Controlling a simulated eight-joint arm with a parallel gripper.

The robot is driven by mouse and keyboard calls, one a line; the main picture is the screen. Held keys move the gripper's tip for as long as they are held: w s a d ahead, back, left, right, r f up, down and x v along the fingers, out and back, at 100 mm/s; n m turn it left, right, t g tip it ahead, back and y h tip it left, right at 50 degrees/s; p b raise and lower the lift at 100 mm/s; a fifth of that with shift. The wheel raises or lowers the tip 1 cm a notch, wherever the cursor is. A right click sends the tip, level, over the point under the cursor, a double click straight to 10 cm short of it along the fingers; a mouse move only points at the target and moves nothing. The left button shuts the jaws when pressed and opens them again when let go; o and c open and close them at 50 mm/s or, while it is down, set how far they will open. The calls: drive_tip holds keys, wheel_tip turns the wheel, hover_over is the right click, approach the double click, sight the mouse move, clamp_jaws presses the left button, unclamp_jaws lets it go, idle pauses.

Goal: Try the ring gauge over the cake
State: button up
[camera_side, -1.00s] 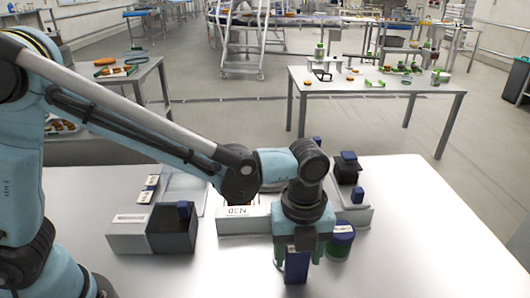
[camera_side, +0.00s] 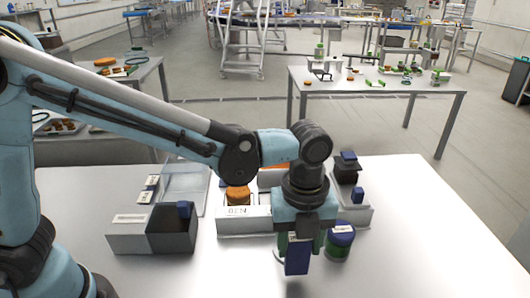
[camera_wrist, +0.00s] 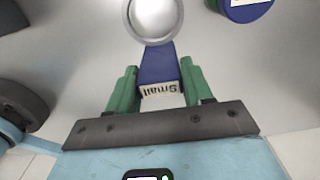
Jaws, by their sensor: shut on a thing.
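My gripper (camera_side: 297,248) is shut on the blue handle (camera_side: 297,262) of the ring gauge, above the table in front of the white tray. In the wrist view the handle (camera_wrist: 158,66) sits between my green fingers (camera_wrist: 158,88), with a label reading "Small". The gauge's silver ring (camera_wrist: 153,17) is at the handle's far end, cut by the top edge. An orange-brown round cake (camera_side: 238,196) sits in the white tray behind and left of my gripper. The ring is apart from the cake. Another orange piece (camera_side: 273,178) is partly hidden behind my arm.
A green jar with a blue lid (camera_side: 340,240) stands close to the right of my gripper. The white tray (camera_side: 240,222) has a lettered front. A grey-and-black box (camera_side: 150,232) is at left; dark blocks (camera_side: 348,170) stand at right. The table's front right is clear.

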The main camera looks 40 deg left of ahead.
drive_tip(key=shift+r, duration=2.6)
drive_tip(key=w+a+r+n, duration=0.15)
drive_tip(key=w+a, duration=0.25)
drive_tip(key=a, duration=0.5)
drive_tip(key=w+a+r+n, duration=0.1)
drive_tip(key=w+a+n, duration=0.3)
drive_tip(key=a, duration=0.6)
drive_tip(key=w+a+r+n, duration=0.1)
drive_tip(key=w+a+r, duration=0.1)
drive_tip(key=w+a, duration=0.5)
drive_tip(key=shift+m, duration=0.25)
drive_tip(key=shift+s+a+f, duration=0.3)
drive_tip(key=shift+f, duration=0.6)
drive_tip(key=shift+s+a+f, duration=0.25)
drive_tip(key=shift+a+f, duration=0.1)
drive_tip(key=shift+f, duration=0.55)
drive_tip(key=shift+s+a+f, duration=0.3)
drive_tip(key=shift+f, duration=0.6)
drive_tip(key=shift+f, duration=3.2)
